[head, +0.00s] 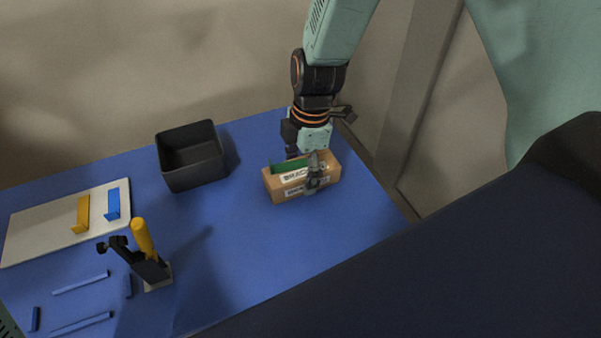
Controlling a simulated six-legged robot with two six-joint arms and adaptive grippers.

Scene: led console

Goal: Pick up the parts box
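The parts box (274,186) is a small brown cardboard box with a white printed label on its front and something green inside. It is at the right part of the blue table in the head view. My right gripper (305,167) reaches down over the box from above. One finger lies in front of the box's front face, and the other side of the gripper is at the back, partly hidden. I cannot tell whether the fingers press on the box or stand open around it. The box appears to rest on the table. My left gripper is not in view.
A black open bin (193,170) stands left of the box. A pale board (40,228) with yellow and blue brackets lies at the far left. A black stand with a yellow-handled tool (142,238) and several blue strips are at the front left. The table's middle is clear.

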